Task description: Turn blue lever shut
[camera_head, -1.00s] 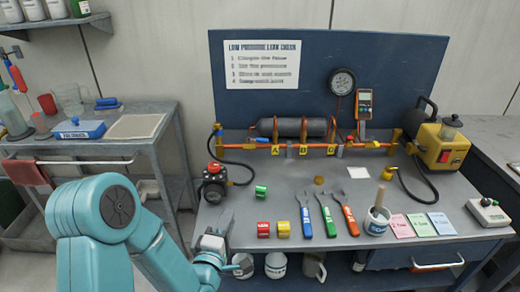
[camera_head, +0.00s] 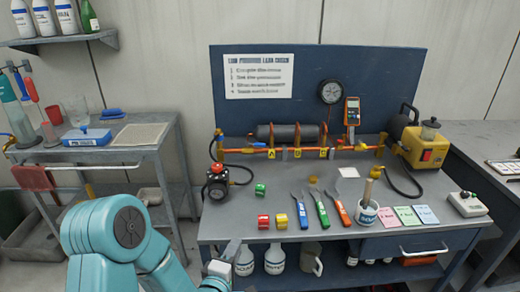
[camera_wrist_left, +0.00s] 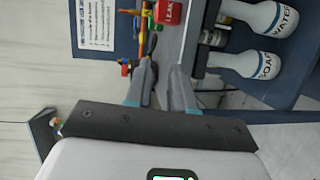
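The orange pipe line (camera_head: 248,150) runs along the back of the grey workbench, with yellow lettered tags and fittings. I cannot clearly pick out a blue lever on it in the head view. In the left wrist view, a small blue part (camera_wrist_left: 134,64) shows beside yellow and red fittings, too small to identify. My left gripper (camera_head: 231,253) is at the bench's front edge, low and left of centre, well short of the pipe. In the left wrist view its two fingers (camera_wrist_left: 161,72) stand apart with nothing between them. My right gripper is not in view.
A black pump with a red top (camera_head: 217,183) stands at the bench's left. Coloured rings (camera_head: 281,221), several wrenches (camera_head: 319,208) and a white cup (camera_head: 368,213) lie or stand along the front. White bottles (camera_head: 244,260) are below. A yellow machine (camera_head: 423,149) stands right.

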